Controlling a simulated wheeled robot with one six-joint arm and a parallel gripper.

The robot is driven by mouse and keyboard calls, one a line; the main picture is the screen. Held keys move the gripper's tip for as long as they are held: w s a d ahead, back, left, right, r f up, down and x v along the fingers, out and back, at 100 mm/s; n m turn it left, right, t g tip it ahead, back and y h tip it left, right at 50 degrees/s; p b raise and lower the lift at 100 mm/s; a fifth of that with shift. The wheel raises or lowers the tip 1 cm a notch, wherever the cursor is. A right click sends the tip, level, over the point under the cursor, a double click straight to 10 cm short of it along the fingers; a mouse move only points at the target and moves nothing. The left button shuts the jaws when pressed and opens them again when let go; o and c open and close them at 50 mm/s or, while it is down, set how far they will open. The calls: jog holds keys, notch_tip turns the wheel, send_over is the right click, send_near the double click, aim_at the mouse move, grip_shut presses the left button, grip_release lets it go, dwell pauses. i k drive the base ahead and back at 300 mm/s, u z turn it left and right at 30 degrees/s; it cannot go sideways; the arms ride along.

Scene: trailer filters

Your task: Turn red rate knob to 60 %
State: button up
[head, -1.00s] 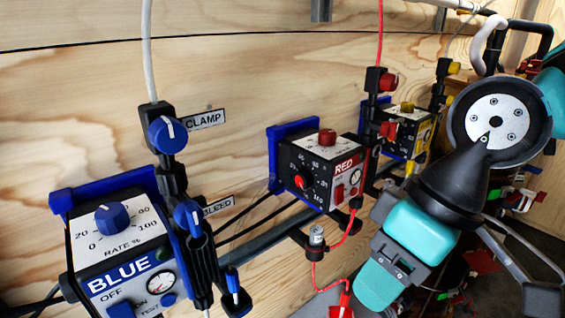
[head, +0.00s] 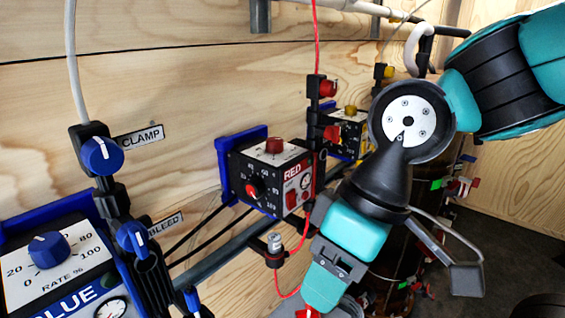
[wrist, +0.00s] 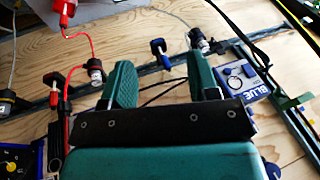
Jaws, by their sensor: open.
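The red pump box (head: 300,192), labelled RED, is mounted on the wooden wall in the middle of the head view. In the head view my arm is right of the red box, clear of the knob, and the fingertips are not clearly visible.
The blue box (head: 70,290) is at the lower left, with a blue clamp knob (head: 102,156) and bleed knob (head: 132,237) beside it. The yellow box (head: 346,130) is behind the red one. A red tube (head: 316,40) and a grey rail (head: 215,262) run close by.

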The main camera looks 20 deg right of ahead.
aim_at(274, 145)
jog(key=z, duration=1.4)
jog(key=k, duration=0.5)
jog(key=u, duration=2.25)
